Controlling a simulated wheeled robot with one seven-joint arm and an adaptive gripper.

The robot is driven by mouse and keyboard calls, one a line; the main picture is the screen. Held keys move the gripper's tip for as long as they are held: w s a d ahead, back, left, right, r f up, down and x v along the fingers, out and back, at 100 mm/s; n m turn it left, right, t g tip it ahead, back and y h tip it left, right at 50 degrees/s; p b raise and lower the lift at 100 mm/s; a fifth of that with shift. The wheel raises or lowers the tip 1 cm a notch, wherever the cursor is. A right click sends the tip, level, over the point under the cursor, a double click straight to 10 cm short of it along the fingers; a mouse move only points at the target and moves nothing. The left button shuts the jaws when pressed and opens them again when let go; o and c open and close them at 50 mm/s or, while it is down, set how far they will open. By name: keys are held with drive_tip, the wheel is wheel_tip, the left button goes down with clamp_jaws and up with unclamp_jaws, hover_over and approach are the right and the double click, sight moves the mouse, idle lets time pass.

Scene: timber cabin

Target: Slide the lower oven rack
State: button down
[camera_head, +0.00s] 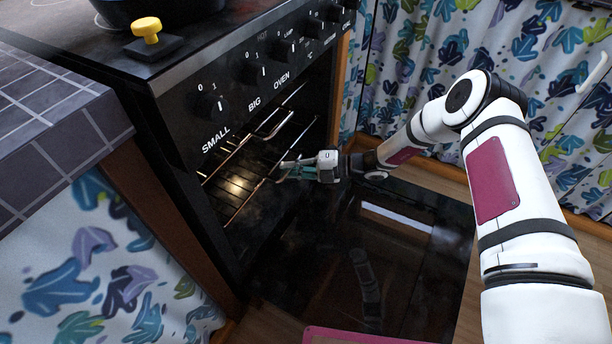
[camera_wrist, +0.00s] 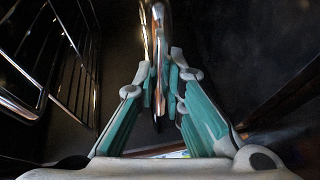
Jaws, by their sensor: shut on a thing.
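The oven (camera_head: 262,70) stands open, with its dark glass door (camera_head: 400,270) folded down. Inside are two wire racks. The upper rack (camera_head: 272,128) has a raised front bar. The lower rack (camera_head: 240,205) lies beneath it over a lit oven floor. My gripper (camera_head: 285,168) reaches into the opening from the right, at the right part of the lower rack's front edge. In the wrist view, my gripper's teal fingers (camera_wrist: 165,88) are closed around a shiny metal bar (camera_wrist: 159,35), which appears to be the lower rack's front bar. The fingers hide part of it.
Wire rack bars (camera_wrist: 85,60) fill the left of the wrist view. A pot (camera_head: 165,8) and a yellow-knobbed object (camera_head: 147,30) sit on the stovetop. A tiled counter (camera_head: 50,115) is at left.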

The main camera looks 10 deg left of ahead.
drive_tip(key=shift+w+a, duration=0.25)
drive_tip(key=shift+a, duration=0.35)
drive_tip(key=shift+w+a, duration=0.25)
drive_tip(key=shift+a, duration=0.35)
drive_tip(key=c, duration=1.7)
unclamp_jaws()
drive_tip(key=shift+a, duration=0.1)
drive_tip(key=shift+o, duration=0.2)
drive_tip(key=d+r, duration=0.2)
drive_tip(key=d, duration=1)
drive_tip(key=shift+w, duration=0.25)
